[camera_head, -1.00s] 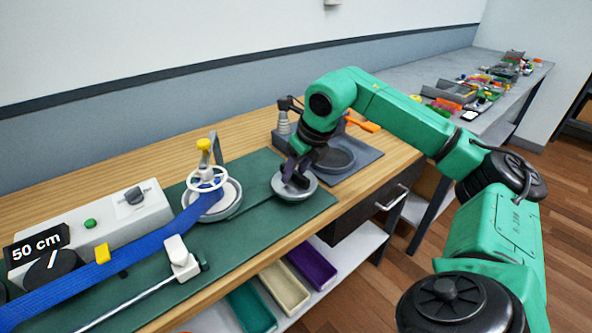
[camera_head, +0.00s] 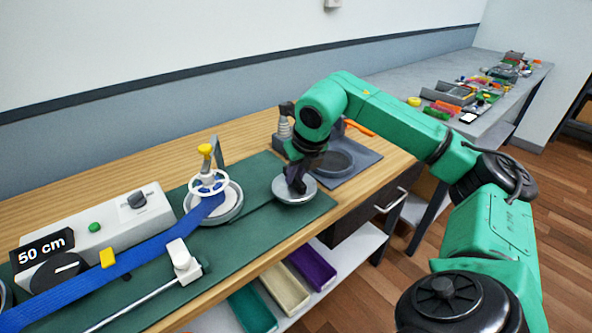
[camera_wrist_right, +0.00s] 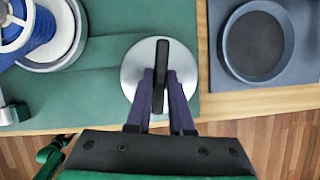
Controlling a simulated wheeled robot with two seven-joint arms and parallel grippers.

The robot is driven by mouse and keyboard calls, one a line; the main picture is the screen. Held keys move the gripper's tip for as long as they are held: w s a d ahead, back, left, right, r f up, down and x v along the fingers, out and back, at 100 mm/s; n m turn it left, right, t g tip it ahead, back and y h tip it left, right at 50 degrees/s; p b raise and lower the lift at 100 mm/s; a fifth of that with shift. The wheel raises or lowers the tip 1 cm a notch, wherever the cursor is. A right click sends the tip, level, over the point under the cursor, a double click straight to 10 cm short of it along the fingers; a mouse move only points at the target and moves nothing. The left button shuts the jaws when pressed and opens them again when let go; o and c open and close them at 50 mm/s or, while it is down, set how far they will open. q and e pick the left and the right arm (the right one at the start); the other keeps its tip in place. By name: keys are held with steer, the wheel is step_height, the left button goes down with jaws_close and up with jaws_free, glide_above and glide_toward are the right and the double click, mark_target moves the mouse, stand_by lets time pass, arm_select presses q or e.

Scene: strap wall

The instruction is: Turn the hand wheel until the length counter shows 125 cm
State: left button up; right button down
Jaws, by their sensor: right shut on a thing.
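The length counter (camera_head: 44,247) reads 50 cm on a grey box at the left of the bench. A grey round disc (camera_head: 303,197) with a black bar handle lies on the green mat; the disc (camera_wrist_right: 132,73) and its bar (camera_wrist_right: 160,62) also show in the right wrist view. My right gripper (camera_head: 296,182) is over the disc from above, its fingers (camera_wrist_right: 161,92) shut on the bar from both sides. A white ring wheel (camera_head: 209,183) with a yellow knob sits over the blue strap's reel, left of the disc. My left gripper is not in view.
The blue strap (camera_head: 130,258) runs from the reel to the left past a yellow marker (camera_head: 108,258). A white lever piece (camera_head: 179,255) with a rod stands at the front. A grey tray (camera_head: 352,172) with a round dish sits right of the disc. Bins hang below.

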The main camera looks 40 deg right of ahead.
steer(key=m, duration=0.1)
steer(key=m+h+p, duration=0.1)
steer(key=shift+a+r+m, duration=0.15)
steer(key=shift+r+m, duration=0.05)
steer(key=shift+m, duration=0.1)
steer(key=m+g+h+p, duration=0.1)
steer(key=m+p, duration=0.1)
steer(key=m, duration=0.1)
steer(key=shift+w+m, duration=0.1)
steer(key=shift+m, duration=0.3)
steer(key=m+g, duration=0.1)
steer(key=m, duration=0.1)
steer(key=m+h+p, duration=0.1)
steer(key=m, duration=0.1)
steer(key=shift+w+a+g, duration=0.1)
steer(key=shift+g, duration=0.3)
steer(key=shift+f+m+g+h+p, duration=0.1)
steer(key=shift+m+g+h+p, duration=0.35)
steer(key=shift+m+p, duration=0.9)
steer(key=shift+m+b, duration=0.35)
steer(key=shift+m, duration=0.1)
steer(key=c, duration=0.8)
jaws_free()
